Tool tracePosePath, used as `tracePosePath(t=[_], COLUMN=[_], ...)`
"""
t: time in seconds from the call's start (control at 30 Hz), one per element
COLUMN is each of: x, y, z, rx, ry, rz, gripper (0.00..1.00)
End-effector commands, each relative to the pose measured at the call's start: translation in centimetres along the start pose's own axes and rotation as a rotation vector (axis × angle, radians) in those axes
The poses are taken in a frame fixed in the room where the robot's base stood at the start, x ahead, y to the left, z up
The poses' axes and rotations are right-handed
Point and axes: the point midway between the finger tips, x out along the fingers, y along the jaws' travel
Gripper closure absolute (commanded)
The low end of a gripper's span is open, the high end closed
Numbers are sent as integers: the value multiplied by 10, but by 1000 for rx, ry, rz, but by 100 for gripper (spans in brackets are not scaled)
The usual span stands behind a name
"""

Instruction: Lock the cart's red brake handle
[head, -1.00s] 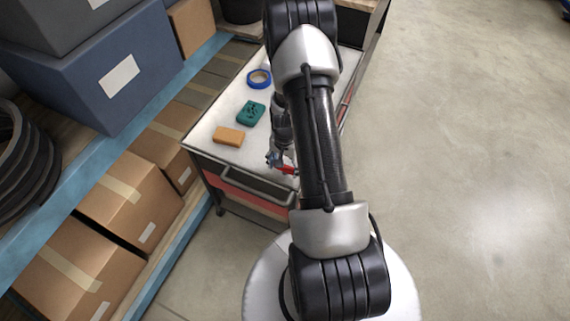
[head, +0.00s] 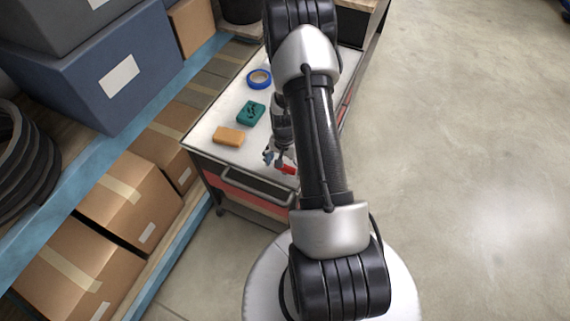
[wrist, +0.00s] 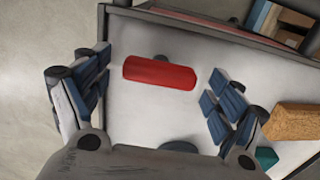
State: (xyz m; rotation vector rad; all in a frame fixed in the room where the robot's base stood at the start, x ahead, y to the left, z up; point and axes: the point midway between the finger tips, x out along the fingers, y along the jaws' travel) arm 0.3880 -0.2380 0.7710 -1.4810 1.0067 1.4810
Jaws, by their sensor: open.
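The cart (head: 206,147) has a pale top and dark front, with a grey push handle on its near end. The red brake handle (head: 288,169) shows at the near right part of the top, partly hidden by my arm. In the wrist view the red handle (wrist: 160,73) lies crosswise ahead of my fingers, near the top's edge. My gripper (head: 278,160) is over the cart top beside the handle. In the wrist view my gripper (wrist: 157,98) is open, with its blue-padded fingers wide apart on either side. Nothing is between the pads; the handle is beyond them.
An orange block (head: 229,136), a teal block (head: 251,112) and a blue tape roll (head: 259,79) lie on the cart top left of my gripper. A shelf with cardboard boxes (head: 128,206) and a blue bin (head: 115,75) stands at left. The floor at right is clear.

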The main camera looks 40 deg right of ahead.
Motion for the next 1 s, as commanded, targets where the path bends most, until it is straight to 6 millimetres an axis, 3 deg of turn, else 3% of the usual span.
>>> tracePosePath(t=[0.27, 0.7, 1.0], x=[-12, -99, -120], y=[0, 0, 0], z=[-1, 0, 0], rx=[-1, 0, 0], ry=[2, 2, -1], rz=[-1, -2, 0], gripper=[13, 13, 13])
